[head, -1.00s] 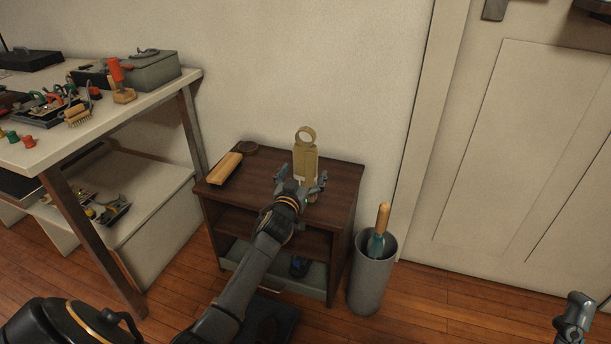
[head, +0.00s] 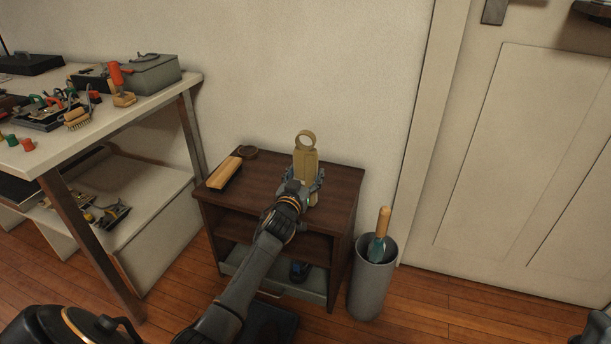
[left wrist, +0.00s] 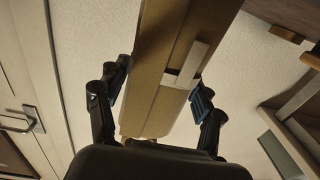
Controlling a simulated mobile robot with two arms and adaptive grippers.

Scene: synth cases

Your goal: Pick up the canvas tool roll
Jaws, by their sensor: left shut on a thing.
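The canvas tool roll (head: 305,163) is a tan, upright, long piece with a pale band, at the back middle of the dark wooden cabinet top. A tan ring shows at its upper end. My left gripper (head: 302,186) is around its lower part. In the left wrist view, the tool roll (left wrist: 160,105) runs between the two fingers of the left gripper (left wrist: 160,92), which is shut on it.
A grey bin (head: 371,290) with a wooden-handled tool stands at right. A workbench (head: 60,150) with several tools is at left.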

